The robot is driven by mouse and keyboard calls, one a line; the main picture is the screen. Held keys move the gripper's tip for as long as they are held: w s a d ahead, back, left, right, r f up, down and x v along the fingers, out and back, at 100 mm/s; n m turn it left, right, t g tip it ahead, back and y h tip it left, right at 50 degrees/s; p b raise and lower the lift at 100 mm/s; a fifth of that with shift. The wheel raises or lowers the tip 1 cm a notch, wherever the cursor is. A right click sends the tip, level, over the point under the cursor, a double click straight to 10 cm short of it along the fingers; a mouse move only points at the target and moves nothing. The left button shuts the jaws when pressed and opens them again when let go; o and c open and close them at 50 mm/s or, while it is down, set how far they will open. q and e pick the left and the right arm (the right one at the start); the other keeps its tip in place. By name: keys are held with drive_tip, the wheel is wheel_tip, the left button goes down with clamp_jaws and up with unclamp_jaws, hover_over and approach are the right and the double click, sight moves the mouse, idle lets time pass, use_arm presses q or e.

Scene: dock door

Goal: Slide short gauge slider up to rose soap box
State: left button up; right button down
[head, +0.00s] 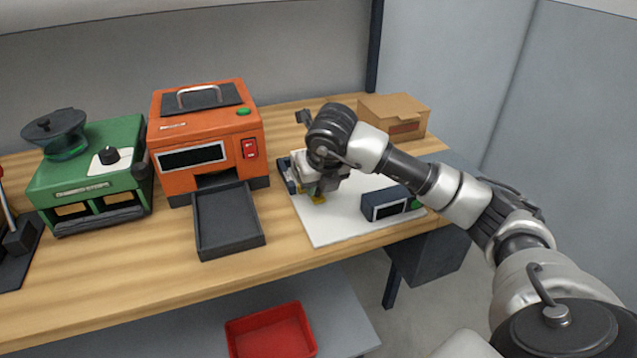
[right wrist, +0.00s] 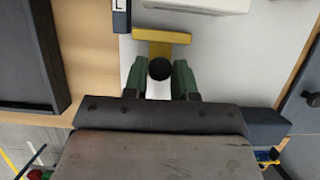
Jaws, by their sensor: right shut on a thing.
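The yellow gauge slider (right wrist: 162,36) lies on a white board (head: 335,228), its crossbar towards the top of the right wrist view. It has a black knob (right wrist: 160,69). My right gripper (right wrist: 160,80) points down with its green fingers closed on either side of the knob. A pale box (right wrist: 205,6), possibly the rose soap box, is cut off at the top of that view. A narrow gap of board shows between crossbar and box. In the head view my right gripper (head: 316,186) largely hides the slider and part of the box. My left gripper is not in view.
A dark blue block (right wrist: 121,18) stands beside the pale box. A dark blue device (head: 390,205) with a display sits on the board's right. The orange machine (head: 208,135) with its dark tray (head: 228,222) is left of the board. A cardboard box (head: 395,112) stands behind.

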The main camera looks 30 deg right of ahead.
sight(320, 200)
drive_tip(key=shift+w+d, duration=0.2)
drive_tip(key=shift+w, duration=0.6)
drive_tip(key=shift+w+d, duration=0.2)
drive_tip(key=shift+w, duration=0.55)
drive_tip(key=c, duration=0.9)
unclamp_jaws()
drive_tip(key=d+v, duration=0.1)
drive_tip(key=v, duration=0.9)
drive_tip(key=shift+s+a+r, duration=0.2)
drive_tip(key=shift+a+r, duration=0.2)
drive_tip(key=shift+a, duration=0.1)
drive_tip(key=shift+f, duration=0.1)
